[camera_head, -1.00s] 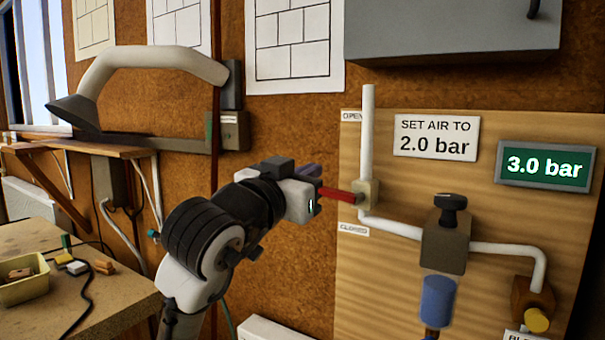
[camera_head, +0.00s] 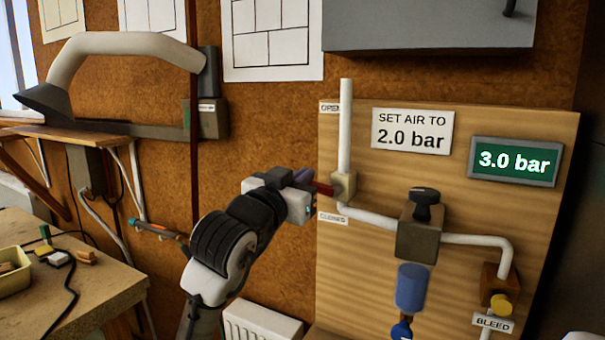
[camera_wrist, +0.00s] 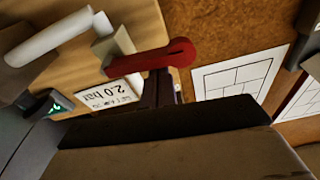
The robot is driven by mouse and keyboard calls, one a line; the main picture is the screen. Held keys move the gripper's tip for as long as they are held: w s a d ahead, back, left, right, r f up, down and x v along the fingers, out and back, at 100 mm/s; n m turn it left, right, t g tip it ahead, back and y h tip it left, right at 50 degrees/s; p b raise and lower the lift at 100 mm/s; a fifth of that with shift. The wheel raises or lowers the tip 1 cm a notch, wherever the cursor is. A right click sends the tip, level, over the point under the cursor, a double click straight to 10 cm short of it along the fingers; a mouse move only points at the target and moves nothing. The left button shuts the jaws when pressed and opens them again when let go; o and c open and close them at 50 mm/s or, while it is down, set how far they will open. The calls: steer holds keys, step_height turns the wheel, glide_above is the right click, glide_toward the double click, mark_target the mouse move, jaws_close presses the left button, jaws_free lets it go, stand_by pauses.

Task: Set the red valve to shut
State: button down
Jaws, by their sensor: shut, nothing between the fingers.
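The red valve handle (camera_head: 321,188) sticks out to the left of its pale valve body (camera_head: 343,187) on the white pipe. It lies between the OPEN label (camera_head: 329,107) above and the CLOSED label (camera_head: 333,218) below, roughly level. My gripper (camera_head: 305,177) is at the handle's free end, shut and empty. In the wrist view, the red handle (camera_wrist: 152,62) lies across the tips of my dark fingers (camera_wrist: 158,88). I cannot tell whether they touch. The handle's outer end is partly hidden in the head view.
A wooden board holds a "SET AIR TO 2.0 bar" sign (camera_head: 412,130), a display reading 3.0 bar (camera_head: 515,161), a black-knobbed regulator (camera_head: 418,230) and a yellow bleed knob (camera_head: 501,304). A grey box (camera_head: 425,27) hangs above. A workbench (camera_head: 90,285) stands at left.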

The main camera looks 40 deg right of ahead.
steer(key=shift+a+f+b, duration=0.1)
steer(key=shift+f+b, duration=0.4)
steer(key=shift+f, duration=0.15)
step_height(320, 180, up, 5)
steer(key=p, duration=0.4)
steer(key=f+b+v, duration=0.1)
steer(key=b+v, duration=0.3)
steer(key=v, duration=0.5)
steer(key=shift+a+b, duration=0.15)
steer(key=shift+b, duration=0.15)
